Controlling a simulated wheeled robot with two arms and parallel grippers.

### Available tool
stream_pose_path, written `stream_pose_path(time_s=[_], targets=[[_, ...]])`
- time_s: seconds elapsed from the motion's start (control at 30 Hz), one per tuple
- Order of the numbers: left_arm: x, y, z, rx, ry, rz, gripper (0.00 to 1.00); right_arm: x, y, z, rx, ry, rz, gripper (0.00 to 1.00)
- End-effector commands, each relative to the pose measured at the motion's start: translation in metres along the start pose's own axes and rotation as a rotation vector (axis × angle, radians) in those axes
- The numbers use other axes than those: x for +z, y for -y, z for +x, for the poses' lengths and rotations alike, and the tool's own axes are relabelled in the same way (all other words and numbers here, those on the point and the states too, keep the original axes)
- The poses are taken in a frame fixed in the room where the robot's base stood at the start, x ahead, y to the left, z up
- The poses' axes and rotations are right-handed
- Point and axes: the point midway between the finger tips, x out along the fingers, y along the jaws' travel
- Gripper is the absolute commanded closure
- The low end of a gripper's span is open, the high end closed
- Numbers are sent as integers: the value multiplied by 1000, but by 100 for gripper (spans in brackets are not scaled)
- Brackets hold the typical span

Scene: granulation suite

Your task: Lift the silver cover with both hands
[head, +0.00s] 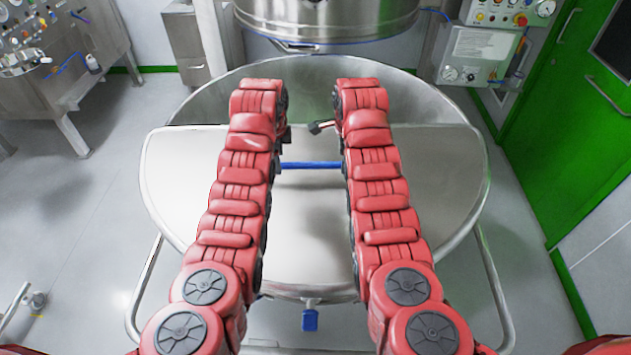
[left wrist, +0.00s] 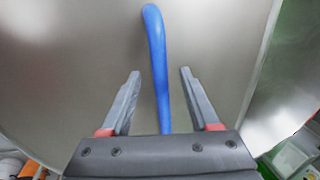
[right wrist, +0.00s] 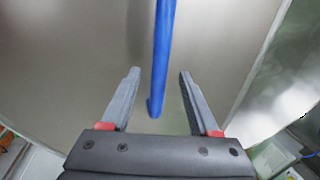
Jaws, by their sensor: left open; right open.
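The silver cover (head: 310,225) is a flat metal lid lying over the front part of a large round metal bowl (head: 440,100). A blue bar handle (head: 312,165) runs left to right across the cover between my arms. In the left wrist view, my left gripper (left wrist: 160,73) is open, with the blue handle (left wrist: 157,50) showing between its fingers. In the right wrist view, my right gripper (right wrist: 159,72) is open, with the handle (right wrist: 161,55) between its fingers. Neither gripper is closed on it. In the head view my arms mostly hide both grippers.
The bowl's back part is uncovered. A metal vessel (head: 325,20) hangs behind it. A control panel (head: 478,55) stands at the back right, by a green door (head: 575,110). Steel equipment (head: 75,50) stands at the left. The floor (head: 70,230) at the left is clear.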

Motion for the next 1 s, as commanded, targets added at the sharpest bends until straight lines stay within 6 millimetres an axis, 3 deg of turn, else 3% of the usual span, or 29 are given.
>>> stream_pose_path(time_s=[0.07, 0.3, 0.73, 1.0], targets=[[-1, -1, 15, 3, 0, 1, 38, 0, -3, 16, 8, 0, -1, 38], [0, 0, 36, 2, -1, 0, 38, 0, 0, 35, 0, 0, 1, 38], [0, 0, 41, -1, -1, 0, 38, 0, 0, 41, 1, 0, -1, 38], [0, 0, 41, -1, -1, 0, 85, 0, 0, 41, 0, 0, -1, 85]])
